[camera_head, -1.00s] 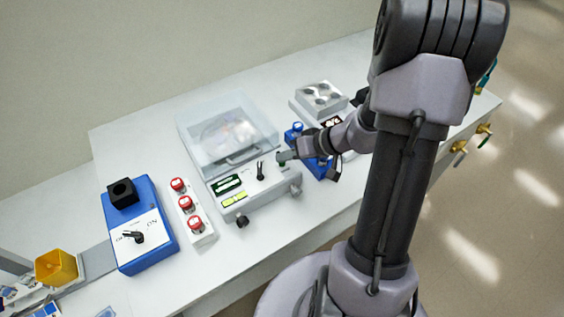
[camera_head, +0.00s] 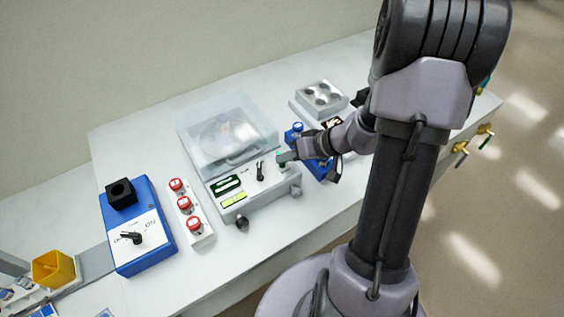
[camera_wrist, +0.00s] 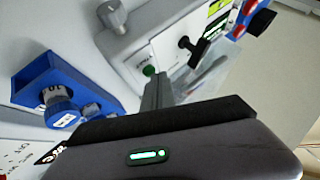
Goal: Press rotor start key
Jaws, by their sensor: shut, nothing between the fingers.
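The centrifuge (camera_head: 247,202) is a pale box with a clear lid (camera_head: 212,126) over a round rotor, and its front panel holds displays and a black lever switch. A small green key (camera_wrist: 149,71) sits on this panel near the edge and also shows in the head view (camera_head: 280,156). My gripper (camera_wrist: 155,90) is shut and empty, its fingertips at the green key. They seem to touch or nearly touch it; I cannot tell whether it is pressed down. In the head view my gripper (camera_head: 287,157) reaches in from the right.
A blue box (camera_head: 145,238) with a black switch and a strip (camera_head: 203,232) of red buttons stand left of the centrifuge. A blue bracket with knobs (camera_wrist: 55,100) is close beside my gripper. A grey device (camera_head: 320,97) stands behind right. The table front is clear.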

